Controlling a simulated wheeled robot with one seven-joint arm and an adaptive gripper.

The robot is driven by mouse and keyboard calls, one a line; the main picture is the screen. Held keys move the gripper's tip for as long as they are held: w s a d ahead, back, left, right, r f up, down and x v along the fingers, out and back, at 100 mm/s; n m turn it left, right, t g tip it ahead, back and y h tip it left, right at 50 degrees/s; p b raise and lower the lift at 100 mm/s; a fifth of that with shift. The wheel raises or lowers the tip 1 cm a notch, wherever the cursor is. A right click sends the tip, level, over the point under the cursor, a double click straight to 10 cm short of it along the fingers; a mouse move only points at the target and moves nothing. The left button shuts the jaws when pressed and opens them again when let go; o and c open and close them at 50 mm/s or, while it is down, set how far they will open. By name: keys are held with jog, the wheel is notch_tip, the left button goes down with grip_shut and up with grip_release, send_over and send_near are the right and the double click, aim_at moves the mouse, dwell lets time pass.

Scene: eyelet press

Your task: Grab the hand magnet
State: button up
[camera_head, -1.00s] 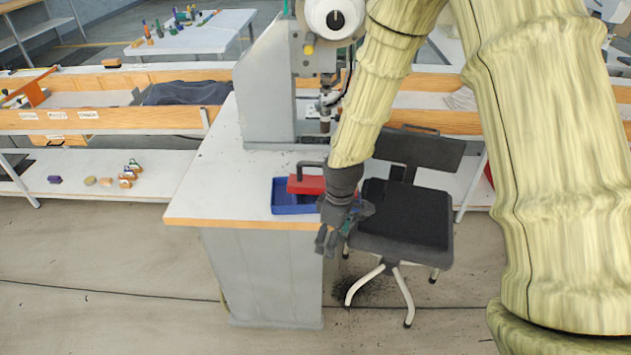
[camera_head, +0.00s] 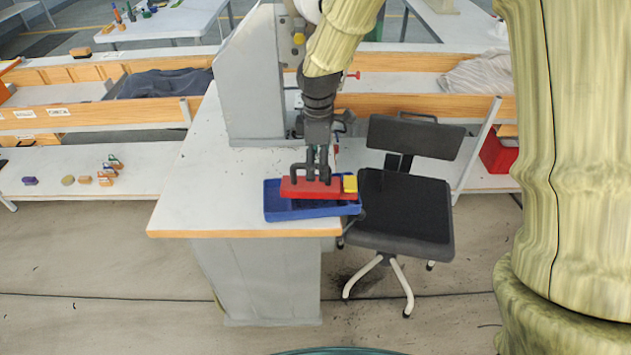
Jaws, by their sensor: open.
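The hand magnet is a red bar (camera_head: 304,189) with a dark upright handle on top. It lies on the blue tray (camera_head: 283,215) near the front right of the press table. A yellow block (camera_head: 350,184) sits at its right end. My gripper (camera_head: 318,177) is open and points down, its fingers at the right part of the magnet's handle. The fingers overlap the handle in this view, so I cannot tell whether they touch it.
The grey press (camera_head: 250,85) stands on the white table (camera_head: 190,195) behind the tray. A black chair (camera_head: 405,205) is close on the right. The table's left part is clear. Small items (camera_head: 105,175) lie on a low shelf at left.

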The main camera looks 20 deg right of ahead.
aim_at(314, 183)
jog(key=f, duration=0.1)
jog(key=w+f, duration=0.1)
jog(key=f, duration=0.1)
jog(key=shift+w+a, duration=0.15)
jog(key=shift+a, duration=0.25)
jog(key=shift+s+d+p, duration=0.15)
jog(key=shift+s+p, duration=0.15)
jog(key=shift+f, duration=0.25)
jog(key=f, duration=0.1)
jog(key=f+p, duration=0.1)
jog(key=shift+w+f+p, duration=0.3)
jog(key=shift+w+f, duration=0.05)
jog(key=shift+f, duration=0.05)
jog(key=shift+s+f, duration=0.15)
jog(key=shift+f, duration=0.8)
grip_shut()
jog(key=shift+r, duration=0.1)
